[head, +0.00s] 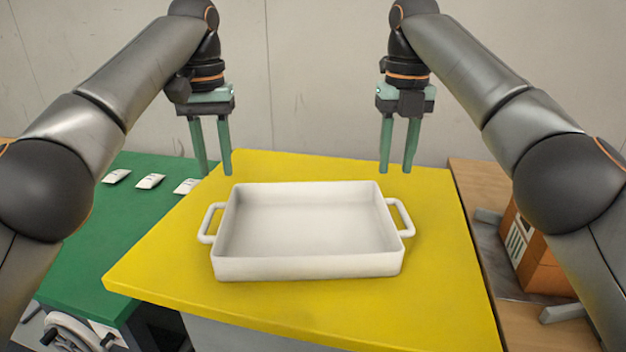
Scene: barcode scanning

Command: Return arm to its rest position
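My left gripper (212,174) hangs fingers-down above the back left part of the yellow table. Its two green fingers are apart, with nothing between them. My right gripper (397,172) hangs fingers-down above the back right part of the yellow table. Its green fingers are also apart and empty. Both grippers are behind the white tray and apart from it.
An empty white tray (308,267) with two side handles sits on the yellow table (440,290). A green table (80,240) at the left holds several small white items (151,181). A brown box (540,262) stands on the wooden surface (480,180) at the right.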

